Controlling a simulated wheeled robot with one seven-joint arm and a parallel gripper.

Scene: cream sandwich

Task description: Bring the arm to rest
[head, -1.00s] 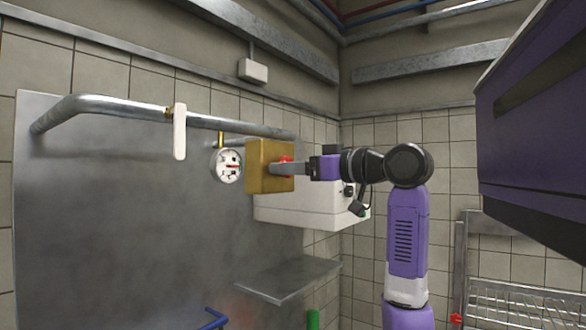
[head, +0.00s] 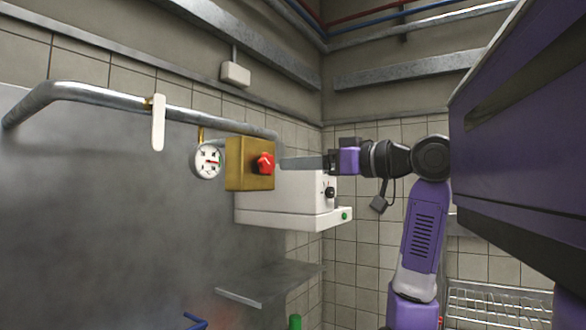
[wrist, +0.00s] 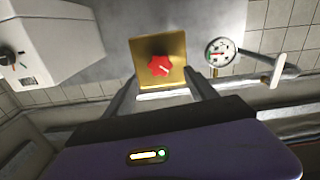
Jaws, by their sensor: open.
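My gripper (head: 284,164) is at the end of my arm, which reaches left from the right side of the head view. In the wrist view my gripper (wrist: 163,88) shows two spread fingers with nothing between them. In front of it is a brass box (head: 243,172) with a red knob (head: 265,163). The fingertips are apart from the knob, a little to its right in the head view. In the wrist view the brass box (wrist: 145,45) and red knob (wrist: 160,66) lie ahead of the fingers.
A round gauge (head: 208,160) and a pipe (head: 110,96) with a white lever (head: 158,123) are on the left. A white appliance (head: 290,195) stands behind the brass box. A metal shelf (head: 270,279) is below. A wire rack (head: 500,303) is at lower right.

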